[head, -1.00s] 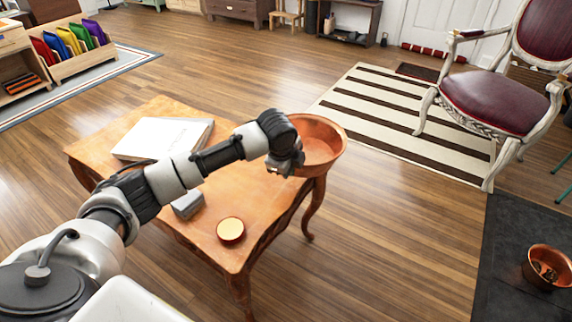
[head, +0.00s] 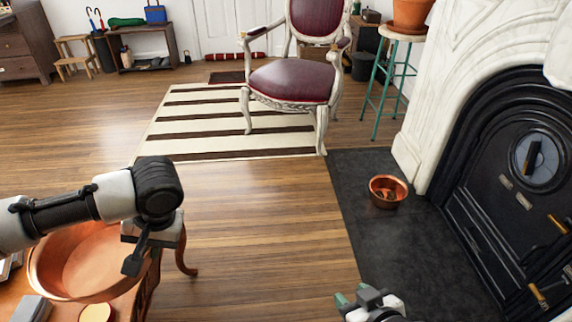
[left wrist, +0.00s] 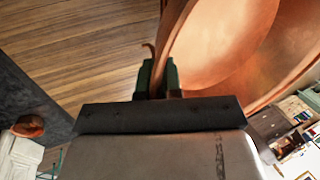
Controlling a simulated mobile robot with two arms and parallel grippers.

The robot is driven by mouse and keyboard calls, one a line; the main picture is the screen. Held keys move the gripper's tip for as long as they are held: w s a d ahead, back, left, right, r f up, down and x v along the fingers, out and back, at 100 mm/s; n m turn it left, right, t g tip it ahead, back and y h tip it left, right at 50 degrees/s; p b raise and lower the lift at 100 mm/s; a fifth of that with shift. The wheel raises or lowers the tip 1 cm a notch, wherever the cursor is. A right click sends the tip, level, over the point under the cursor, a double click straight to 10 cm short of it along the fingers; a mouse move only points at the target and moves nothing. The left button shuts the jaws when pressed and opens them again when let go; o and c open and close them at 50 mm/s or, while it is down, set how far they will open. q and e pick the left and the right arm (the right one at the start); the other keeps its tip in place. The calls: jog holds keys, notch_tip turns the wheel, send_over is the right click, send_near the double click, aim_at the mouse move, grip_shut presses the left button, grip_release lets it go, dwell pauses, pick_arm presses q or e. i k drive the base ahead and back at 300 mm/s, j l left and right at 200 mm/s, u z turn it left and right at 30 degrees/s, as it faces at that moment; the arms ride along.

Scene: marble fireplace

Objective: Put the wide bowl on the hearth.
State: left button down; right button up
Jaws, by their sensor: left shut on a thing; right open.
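The wide bowl (head: 82,262) is a large copper-coloured bowl at the lower left of the head view. My left gripper (head: 134,258) is shut on its rim. The left wrist view shows the fingers (left wrist: 158,78) pinching the wall of the bowl (left wrist: 228,45), which appears raised over the table's edge. The hearth (head: 385,245) is a dark slate slab on the right, in front of the fireplace. My right gripper (head: 352,296) is open and empty at the bottom edge of the head view, partly cut off.
A smaller copper bowl (head: 387,191) stands on the hearth's far part. The black fireplace (head: 500,190) has a white surround (head: 452,95). A chair (head: 292,80), striped rug (head: 225,125) and green-legged stool (head: 388,85) stand beyond. The hearth's near part is clear.

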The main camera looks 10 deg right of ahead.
aim_at(414, 263)
jog(key=z, duration=1.65)
